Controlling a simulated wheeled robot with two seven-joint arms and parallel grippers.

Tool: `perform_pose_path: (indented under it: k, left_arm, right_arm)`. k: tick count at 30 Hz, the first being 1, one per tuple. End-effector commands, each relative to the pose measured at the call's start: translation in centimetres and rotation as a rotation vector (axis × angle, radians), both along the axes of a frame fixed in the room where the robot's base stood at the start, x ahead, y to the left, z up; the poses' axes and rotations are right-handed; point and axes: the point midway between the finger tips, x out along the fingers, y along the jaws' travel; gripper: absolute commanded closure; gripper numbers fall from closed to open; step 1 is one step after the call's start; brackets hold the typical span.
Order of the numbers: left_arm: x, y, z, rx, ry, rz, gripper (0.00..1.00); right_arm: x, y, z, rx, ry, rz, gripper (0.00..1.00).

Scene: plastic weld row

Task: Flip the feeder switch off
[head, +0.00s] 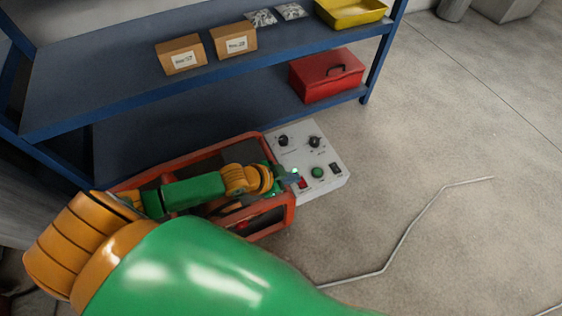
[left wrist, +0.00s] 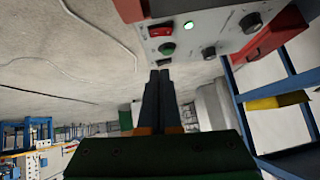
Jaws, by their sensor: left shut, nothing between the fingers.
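A grey control panel (head: 328,185) sits on the end of a machine with an orange-red frame (head: 292,205). It carries a red rocker switch (head: 302,183), a green button (head: 317,172), a black rocker (head: 335,168) and two black knobs. In the left wrist view the red rocker (left wrist: 160,31) is beside a lit green lamp (left wrist: 188,26), with the green button (left wrist: 167,48) close by. No label is readable. My left gripper (head: 292,178) is shut and empty at the panel's near left edge, close to the red rocker; contact cannot be told. My right gripper is not in view.
A blue shelf (head: 110,95) stands behind the machine, holding cardboard boxes (head: 181,55), a yellow tray (head: 350,14) and a red toolbox (head: 326,76). A thin pale cable or rod (head: 405,232) lies on the floor. The floor right of the panel is otherwise clear.

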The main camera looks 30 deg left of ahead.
Motion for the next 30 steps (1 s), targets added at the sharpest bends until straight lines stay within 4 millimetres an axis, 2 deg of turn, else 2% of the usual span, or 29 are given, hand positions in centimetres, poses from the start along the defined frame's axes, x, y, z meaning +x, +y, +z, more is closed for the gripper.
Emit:
perform_pose_path:
  k: [1,3,9,21,30]
  left_arm:
    - [-0.8,0.4,1.3,0.003,0.002,-0.003,1.0]
    - [-1.7,1.0,2.2,0.003,0.002,-0.002,1.0]
    - [-3.2,1.9,3.7,0.002,0.0,-0.001,1.0]
    - [-3.4,2.1,3.9,-0.001,0.0,0.001,1.0]
    - [-3.0,3.5,4.3,-0.001,-0.003,0.001,1.0]
  right_arm:
    - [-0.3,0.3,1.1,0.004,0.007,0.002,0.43]
    - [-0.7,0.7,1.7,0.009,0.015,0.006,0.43]
    - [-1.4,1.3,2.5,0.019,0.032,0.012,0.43]
    - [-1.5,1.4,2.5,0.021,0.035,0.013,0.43]
    - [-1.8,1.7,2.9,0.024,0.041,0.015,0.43]
